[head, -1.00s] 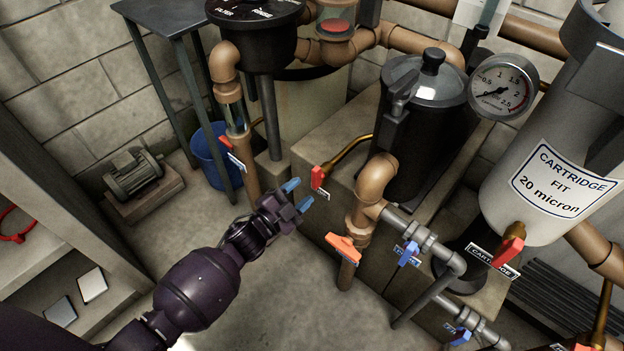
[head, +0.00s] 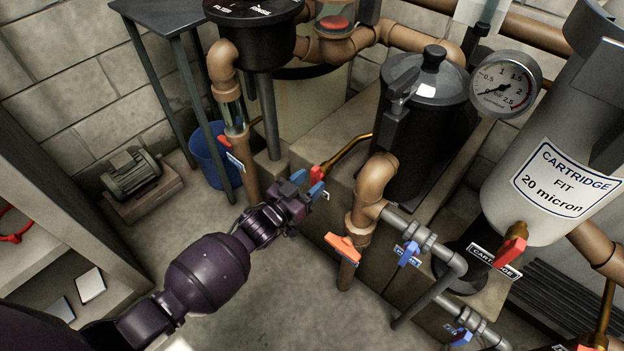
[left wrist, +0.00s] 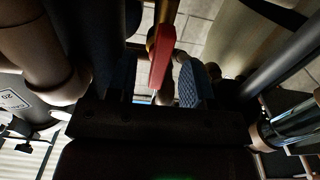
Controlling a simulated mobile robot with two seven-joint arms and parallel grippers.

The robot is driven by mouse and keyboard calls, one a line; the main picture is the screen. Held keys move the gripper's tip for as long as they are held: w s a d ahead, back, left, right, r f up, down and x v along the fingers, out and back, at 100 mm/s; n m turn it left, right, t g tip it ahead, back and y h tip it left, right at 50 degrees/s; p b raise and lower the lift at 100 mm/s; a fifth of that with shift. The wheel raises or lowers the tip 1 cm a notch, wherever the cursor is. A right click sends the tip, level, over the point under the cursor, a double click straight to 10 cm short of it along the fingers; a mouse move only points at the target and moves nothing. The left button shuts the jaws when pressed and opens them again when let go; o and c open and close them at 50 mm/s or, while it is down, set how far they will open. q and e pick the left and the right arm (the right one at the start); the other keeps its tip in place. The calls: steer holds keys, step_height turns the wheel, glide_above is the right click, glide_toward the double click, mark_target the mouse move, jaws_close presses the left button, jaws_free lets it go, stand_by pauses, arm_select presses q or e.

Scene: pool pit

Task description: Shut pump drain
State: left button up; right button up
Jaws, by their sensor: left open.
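A red valve handle (head: 317,174) sits on the end of a brass pipe (head: 347,153) that comes from beside the black lidded pot (head: 428,130). Its small white tag is partly hidden and too small to read. My left gripper (head: 307,183) is open at this handle, its blue fingertips close to it. In the left wrist view the red handle (left wrist: 162,55) stands between the two blue finger pads (left wrist: 193,82), with a gap visible on the right side. Contact cannot be told. My right gripper is not in view.
An orange handle (head: 344,247) on a brown pipe is just right of my gripper. Blue handles (head: 408,254) and a red cartridge handle (head: 512,246) are farther right. Another red handle (head: 225,142) is up left. The floor (head: 260,300) below is clear.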

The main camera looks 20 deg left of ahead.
mark_target(313, 180)
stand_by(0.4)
arm_select(q)
steer(key=v, duration=0.1)
steer(key=p+v, duration=0.1)
steer(key=shift+s+a+r, duration=0.1)
steer(key=shift+s+r, duration=0.1)
steer(key=shift+s, duration=0.05)
steer(key=shift+s+a+f, duration=0.15)
steer(key=shift+s+a, duration=0.05)
steer(key=shift+s, duration=0.4)
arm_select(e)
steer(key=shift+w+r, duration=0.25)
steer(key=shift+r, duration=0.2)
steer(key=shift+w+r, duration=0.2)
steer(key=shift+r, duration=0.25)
